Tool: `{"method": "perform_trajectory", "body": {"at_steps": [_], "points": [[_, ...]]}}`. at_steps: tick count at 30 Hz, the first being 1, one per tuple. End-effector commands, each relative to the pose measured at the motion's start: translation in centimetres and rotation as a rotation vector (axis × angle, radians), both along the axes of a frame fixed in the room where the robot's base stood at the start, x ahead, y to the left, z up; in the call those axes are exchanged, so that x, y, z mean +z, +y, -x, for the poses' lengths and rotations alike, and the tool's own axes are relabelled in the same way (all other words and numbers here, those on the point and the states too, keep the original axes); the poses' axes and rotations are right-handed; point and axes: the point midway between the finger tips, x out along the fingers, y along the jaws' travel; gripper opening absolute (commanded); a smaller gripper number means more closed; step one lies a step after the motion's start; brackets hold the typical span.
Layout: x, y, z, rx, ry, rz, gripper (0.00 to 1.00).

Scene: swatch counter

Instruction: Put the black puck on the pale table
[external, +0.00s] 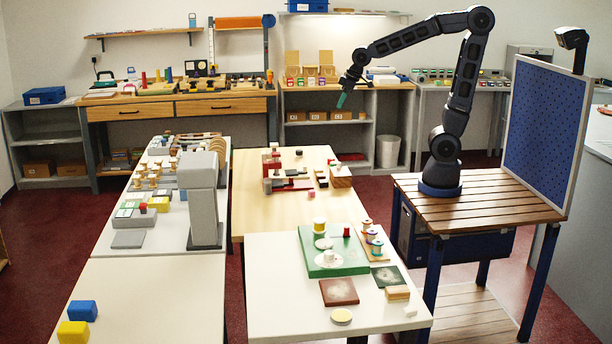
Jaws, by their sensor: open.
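My gripper (342,99) hangs at the end of my raised arm, above and behind the middle tables, with its teal fingertips pointing down. It is open, with nothing visible between the fingers. No black puck can be told for certain. A small dark piece (299,152) at the back of the pale wood table could be it, but it is too small to tell. Several tables are pale: the wood one (265,215), the whitish front one (265,310) and the left front one (160,300). My gripper is apart from all of them.
The front table holds a green board (350,262), spools (376,247), a dark red tile (339,292) and a yellow-topped disc (341,317). A grey column (203,200) rises from the crowded left table. Blue (82,310) and yellow (73,332) blocks sit at front left. A blue panel (545,125) stands right of my arm.

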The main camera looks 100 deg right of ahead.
Motion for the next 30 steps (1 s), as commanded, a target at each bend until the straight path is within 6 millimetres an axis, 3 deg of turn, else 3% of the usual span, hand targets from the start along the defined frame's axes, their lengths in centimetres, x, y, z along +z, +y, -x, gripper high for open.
{"method": "perform_trajectory", "body": {"at_steps": [3,9,18,24,30], "points": [[1.1,3.4,3.1,0.054,-0.005,0.001,0.60],[1.8,7.8,8.5,0.139,-0.006,0.002,0.60],[1.3,12.2,16.2,0.251,-0.006,0.001,0.60],[0.8,13.2,18.5,0.284,-0.003,0.001,0.60],[0.7,13.3,18.8,0.289,-0.002,0.000,0.60]]}}
